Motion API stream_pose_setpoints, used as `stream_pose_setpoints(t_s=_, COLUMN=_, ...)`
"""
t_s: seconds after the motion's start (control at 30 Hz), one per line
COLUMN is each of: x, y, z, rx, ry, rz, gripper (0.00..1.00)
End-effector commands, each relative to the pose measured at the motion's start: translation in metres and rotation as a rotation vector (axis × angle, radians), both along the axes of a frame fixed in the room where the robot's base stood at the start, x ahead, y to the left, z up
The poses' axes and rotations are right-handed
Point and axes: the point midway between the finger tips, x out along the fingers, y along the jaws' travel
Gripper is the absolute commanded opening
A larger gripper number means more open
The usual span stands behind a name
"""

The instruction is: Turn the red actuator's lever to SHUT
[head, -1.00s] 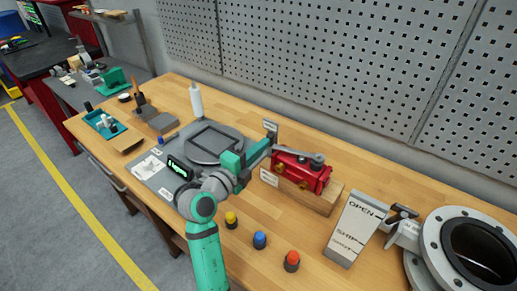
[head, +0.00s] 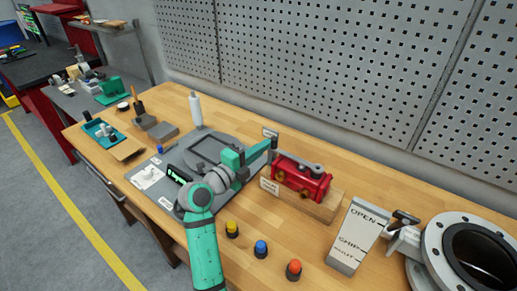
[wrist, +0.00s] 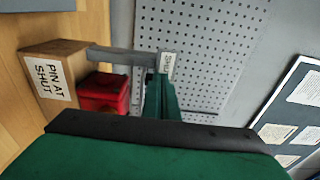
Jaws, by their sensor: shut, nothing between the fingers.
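The red actuator (head: 300,182) sits on a wooden block on the bench. Its grey lever (head: 296,163) lies across its top, with the free end pointing left toward my gripper (head: 271,146). My gripper is shut and empty, at the lever's free end; whether it touches is hard to tell. In the wrist view the shut fingers (wrist: 160,97) stand beside the end of the lever (wrist: 120,56), with the red body (wrist: 103,93) to the left. A label (wrist: 48,80) on the block reads "PIN AT SHUT".
Yellow, blue and red buttons (head: 261,248) stand in front of the actuator. A grey OPEN/SHUT placard (head: 357,236) and a flanged valve (head: 478,255) are at right. A pegboard wall (head: 340,75) runs behind.

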Motion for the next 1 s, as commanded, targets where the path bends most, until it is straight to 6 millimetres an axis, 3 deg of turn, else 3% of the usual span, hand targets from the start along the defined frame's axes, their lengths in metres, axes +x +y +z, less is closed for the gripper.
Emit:
stream_pose_setpoints(t_s=0.27, x=-0.004, y=0.004, z=0.0, rx=0.0, ry=0.0, rz=-0.005, gripper=0.0)
stream_pose_setpoints(t_s=0.47, x=-0.018, y=0.03, z=0.0, rx=-0.001, ry=-0.001, rz=-0.005, gripper=0.0)
stream_pose_setpoints(t_s=0.8, x=-0.056, y=0.088, z=0.0, rx=0.0, ry=-0.001, rz=-0.004, gripper=0.0)
stream_pose_setpoints(t_s=1.0, x=-0.069, y=0.107, z=0.0, rx=0.0, ry=0.0, rz=-0.005, gripper=0.0)
